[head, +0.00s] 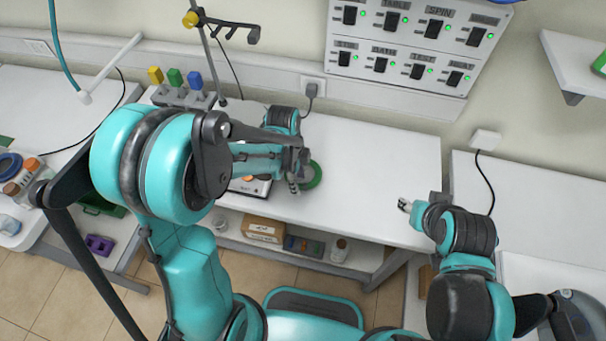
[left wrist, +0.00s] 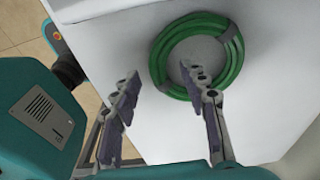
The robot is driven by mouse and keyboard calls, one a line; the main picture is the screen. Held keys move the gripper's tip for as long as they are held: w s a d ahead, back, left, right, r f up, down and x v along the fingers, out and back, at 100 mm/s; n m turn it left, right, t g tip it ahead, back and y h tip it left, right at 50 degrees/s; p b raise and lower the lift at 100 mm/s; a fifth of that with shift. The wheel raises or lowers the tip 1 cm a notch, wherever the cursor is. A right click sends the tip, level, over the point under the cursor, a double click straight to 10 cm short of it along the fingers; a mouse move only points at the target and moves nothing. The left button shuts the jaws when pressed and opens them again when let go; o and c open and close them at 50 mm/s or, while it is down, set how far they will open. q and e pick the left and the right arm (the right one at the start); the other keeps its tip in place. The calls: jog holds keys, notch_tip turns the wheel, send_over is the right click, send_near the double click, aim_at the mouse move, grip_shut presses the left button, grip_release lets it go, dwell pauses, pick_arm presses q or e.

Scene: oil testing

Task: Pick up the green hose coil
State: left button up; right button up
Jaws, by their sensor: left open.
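The green hose coil (head: 316,175) lies flat on the white bench, partly hidden behind my left gripper (head: 297,174) in the head view. In the left wrist view the coil (left wrist: 234,60) shows as a ring of several loops with an open centre. My left gripper (left wrist: 160,76) is open and empty. One finger overlaps the coil's centre and near rim, the other is outside the ring to the left. I cannot tell how high the fingertips are above the bench. My right gripper (head: 405,205) is at the bench's right end, away from the coil; its jaws are too small to read.
A device with an orange part (head: 250,186) stands on the bench left of the coil. A rack with yellow, green and blue items (head: 175,92) is at the back left. The bench (head: 370,170) is clear right of the coil. A cardboard box (head: 263,230) sits on the lower shelf.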

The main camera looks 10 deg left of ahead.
pick_arm(q)
jog(key=shift+d+f, duration=0.1)
jog(key=shift+f, duration=0.4)
grip_shut()
jog(key=shift+r, duration=0.1)
jog(key=shift+r, duration=0.55)
notch_tip(320, 180, up, 3)
jog(key=shift+p, duration=0.8)
jog(key=s+d+r+p, duration=0.2)
jog(key=s+d+r, duration=0.2)
jog(key=d, duration=0.7)
notch_tip(320, 180, up, 3)
jog(key=shift+f, duration=0.1)
